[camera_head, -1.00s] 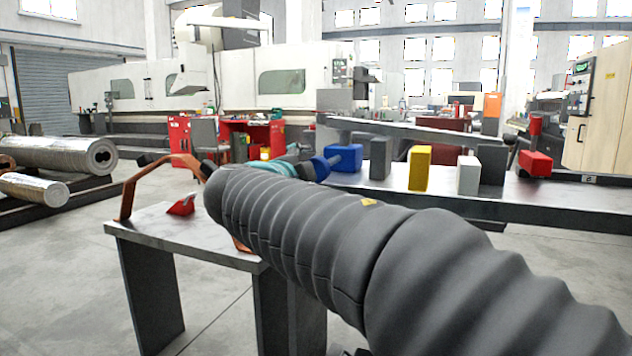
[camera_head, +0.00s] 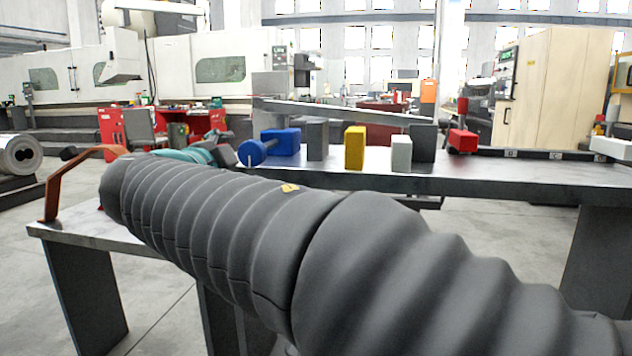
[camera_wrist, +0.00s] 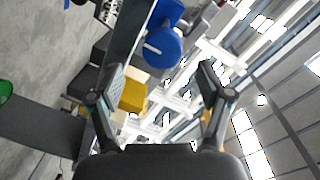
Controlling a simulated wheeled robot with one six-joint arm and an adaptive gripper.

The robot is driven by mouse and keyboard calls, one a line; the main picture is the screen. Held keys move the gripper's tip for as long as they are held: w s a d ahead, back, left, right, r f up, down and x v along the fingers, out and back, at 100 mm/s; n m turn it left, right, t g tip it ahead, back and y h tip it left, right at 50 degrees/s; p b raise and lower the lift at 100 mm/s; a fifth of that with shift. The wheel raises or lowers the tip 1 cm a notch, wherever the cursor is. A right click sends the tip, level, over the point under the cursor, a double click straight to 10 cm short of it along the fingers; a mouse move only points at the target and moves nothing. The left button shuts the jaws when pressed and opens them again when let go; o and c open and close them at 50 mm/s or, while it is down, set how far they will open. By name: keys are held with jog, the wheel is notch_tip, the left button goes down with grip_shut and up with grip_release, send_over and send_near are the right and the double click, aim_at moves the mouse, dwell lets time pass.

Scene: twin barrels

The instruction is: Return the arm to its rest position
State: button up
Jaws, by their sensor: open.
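My arm, in a ribbed dark sleeve, crosses the head view from the lower right to the left. My gripper shows in the wrist view (camera_wrist: 155,95), with its two dark fingers spread apart and nothing between them. In the head view the arm hides most of the gripper. The wrist view is tilted and looks past the fingers at a blue round-ended object (camera_wrist: 163,46) and a yellow block (camera_wrist: 133,96), both beyond the fingertips.
A long dark bench (camera_head: 480,180) holds a blue piece (camera_head: 283,140), a yellow block (camera_head: 354,147), a white block (camera_head: 401,153), grey blocks and a red piece (camera_head: 462,141). A low table (camera_head: 75,232) with an orange handle-like frame (camera_head: 62,185) stands at left under my arm.

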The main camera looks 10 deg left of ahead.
jog(key=shift+a+f+n, duration=0.1)
jog(key=shift+f+n, duration=0.1)
jog(key=shift+n, duration=0.6)
notch_tip(320, 180, down, 12)
jog(key=s+n+g, duration=0.2)
jog(key=n+g, duration=0.2)
jog(key=n, duration=0.6)
jog(key=s+d+f+n+g+p, duration=0.2)
jog(key=s+d+f+n+g, duration=0.25)
jog(key=d+f, duration=0.35)
jog(key=s+d+f+n+g+y+p, duration=0.1)
jog(key=s+d+f+g+p, duration=0.1)
jog(key=s+d, duration=0.55)
jog(key=s+d+f+n+g+y+p, duration=0.1)
jog(key=s+d+f+g+p, duration=0.2)
jog(key=d, duration=0.8)
jog(key=s+d+r+m+t+p, duration=0.2)
jog(key=s+d+r+m+p, duration=0.1)
jog(key=d, duration=0.7)
jog(key=s+r+m, duration=0.1)
jog(key=s+m, duration=0.1)
jog(key=s, duration=0.1)
jog(key=shift+d+r+h+p, duration=0.3)
jog(key=shift+d+r+p, duration=0.05)
